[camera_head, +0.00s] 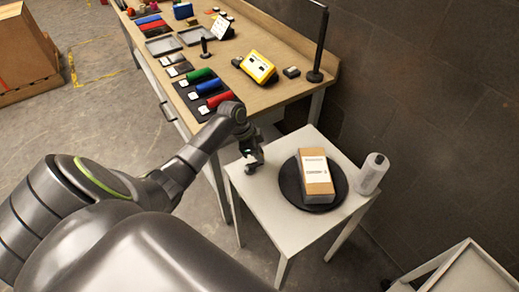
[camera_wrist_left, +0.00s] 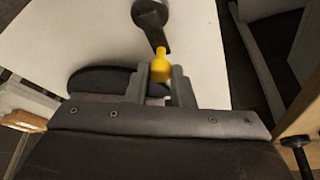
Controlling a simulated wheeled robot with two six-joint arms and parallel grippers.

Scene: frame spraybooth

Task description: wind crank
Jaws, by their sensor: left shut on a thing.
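The crank shows in the left wrist view as a dark arm (camera_wrist_left: 154,32) with a round hub at the top and a yellow knob (camera_wrist_left: 161,66) at its end. My left gripper (camera_wrist_left: 161,78) is shut on the yellow knob, with one finger on each side of it. In the head view my left gripper (camera_head: 252,160) is over the left side of the small white table (camera_head: 258,204). I cannot make out the crank in that view. My right gripper is not in view.
A black round turntable (camera_head: 291,190) on the white table bears a cardboard box (camera_head: 315,175). A grey-white bottle (camera_head: 371,174) stands right of it. The wooden workbench (camera_head: 285,81) behind holds coloured rolls and a yellow device (camera_head: 258,67). Open floor lies left.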

